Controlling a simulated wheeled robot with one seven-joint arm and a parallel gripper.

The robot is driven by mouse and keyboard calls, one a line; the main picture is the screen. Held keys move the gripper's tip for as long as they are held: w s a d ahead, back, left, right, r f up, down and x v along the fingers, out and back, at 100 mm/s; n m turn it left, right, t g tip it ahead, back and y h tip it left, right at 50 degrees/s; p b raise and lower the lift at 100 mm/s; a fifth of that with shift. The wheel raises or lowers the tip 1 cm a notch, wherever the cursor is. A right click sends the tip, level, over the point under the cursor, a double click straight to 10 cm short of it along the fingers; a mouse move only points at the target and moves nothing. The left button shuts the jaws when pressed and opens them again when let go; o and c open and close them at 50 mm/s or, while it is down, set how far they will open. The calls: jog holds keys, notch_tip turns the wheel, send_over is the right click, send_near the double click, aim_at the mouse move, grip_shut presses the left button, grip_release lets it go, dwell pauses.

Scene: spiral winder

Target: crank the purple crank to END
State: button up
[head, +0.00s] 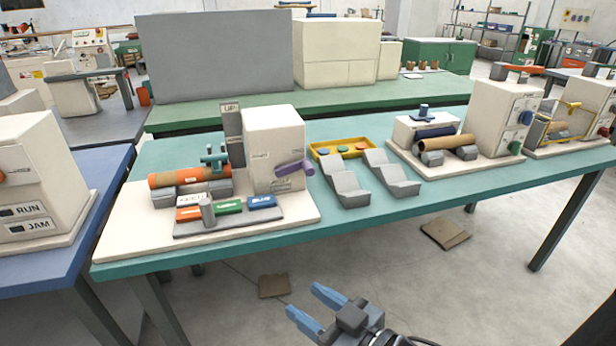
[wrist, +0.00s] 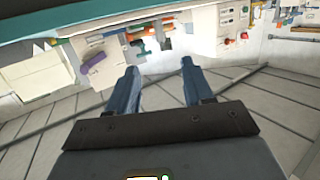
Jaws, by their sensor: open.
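The purple crank (head: 294,169) sticks out from the right side of the white winder box (head: 275,135) on the teal table. It also shows in the wrist view (wrist: 94,62), left of my fingers. My gripper (head: 317,304) is open and empty, low in front of the table's front edge and well apart from the crank. In the wrist view, its two blue fingers (wrist: 158,75) are spread with nothing between them. I cannot read an END mark by the crank.
An orange and brown roll (head: 188,177) lies on grey supports left of the box, behind colored labeled blocks (head: 229,206). Grey cradles (head: 345,184) and a yellow tray (head: 325,147) stand to the right. More machines (head: 512,108) occupy the right end. Floor before the table is mostly clear.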

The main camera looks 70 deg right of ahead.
jog(key=w+d+m+g+h+b, duration=0.1)
jog(key=w+d+m+h, duration=0.15)
jog(key=d, duration=0.35)
jog(key=w+d+m+h, duration=0.1)
jog(key=w+d+h, duration=0.1)
jog(key=w+d, duration=0.25)
jog(key=m+g+h, duration=0.3)
jog(key=m+h, duration=0.1)
send_near(310, 174)
jog(key=x, duration=0.3)
jog(key=p+x, duration=0.1)
jog(key=x, duration=0.5)
jog(key=shift+d, duration=0.25)
jog(key=shift+w+d+f, duration=0.1)
jog(key=shift+w+d, duration=0.35)
jog(key=shift+c, duration=0.4)
grip_shut()
jog(key=shift+p, duration=0.3)
